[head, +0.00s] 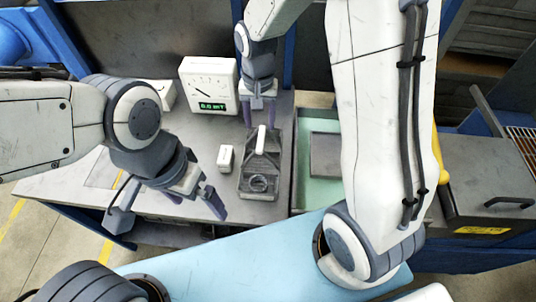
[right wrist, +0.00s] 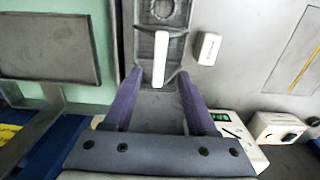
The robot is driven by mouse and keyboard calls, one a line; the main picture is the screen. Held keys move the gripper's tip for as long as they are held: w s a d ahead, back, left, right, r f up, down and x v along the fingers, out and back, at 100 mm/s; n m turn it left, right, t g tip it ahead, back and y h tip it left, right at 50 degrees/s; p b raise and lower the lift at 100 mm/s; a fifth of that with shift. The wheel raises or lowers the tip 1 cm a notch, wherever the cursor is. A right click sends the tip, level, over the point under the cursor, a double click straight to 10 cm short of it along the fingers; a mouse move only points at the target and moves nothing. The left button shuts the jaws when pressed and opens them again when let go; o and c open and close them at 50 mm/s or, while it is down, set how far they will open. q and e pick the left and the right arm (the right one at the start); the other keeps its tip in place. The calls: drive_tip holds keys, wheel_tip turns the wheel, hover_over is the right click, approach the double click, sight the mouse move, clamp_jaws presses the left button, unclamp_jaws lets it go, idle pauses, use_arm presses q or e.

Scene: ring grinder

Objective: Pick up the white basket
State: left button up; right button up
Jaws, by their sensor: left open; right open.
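The basket is a dark grey tray (head: 258,184) with a white bar handle (head: 262,139), standing on the grey table in the head view. A round ring shape shows inside its near end. My right gripper (head: 257,106) is open and points down just beyond the handle's far end. In the right wrist view the white handle (right wrist: 161,50) lies ahead of and between the open fingertips (right wrist: 159,72), with nothing gripped; the basket's dark body (right wrist: 180,15) is partly cut off by the top edge. My left gripper (head: 197,203) is open and empty over the table's front left.
A small white block (head: 225,158) sits just left of the basket. A white meter with a green display (head: 209,86) stands behind. A green tray (head: 316,122) with a grey plate lies to the right. The table (head: 60,184) is clear at its left end.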

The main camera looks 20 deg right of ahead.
sight(261, 137)
wheel_tip(261, 137, down, 3)
wheel_tip(261, 137, down, 5)
drive_tip(key=shift+d+r+p, duration=0.1)
drive_tip(key=shift+r+p, duration=0.1)
drive_tip(key=shift+p, duration=0.85)
drive_tip(key=shift+w+f, duration=0.1)
drive_tip(key=shift+f, duration=0.2)
clamp_jaws()
idle(0.4)
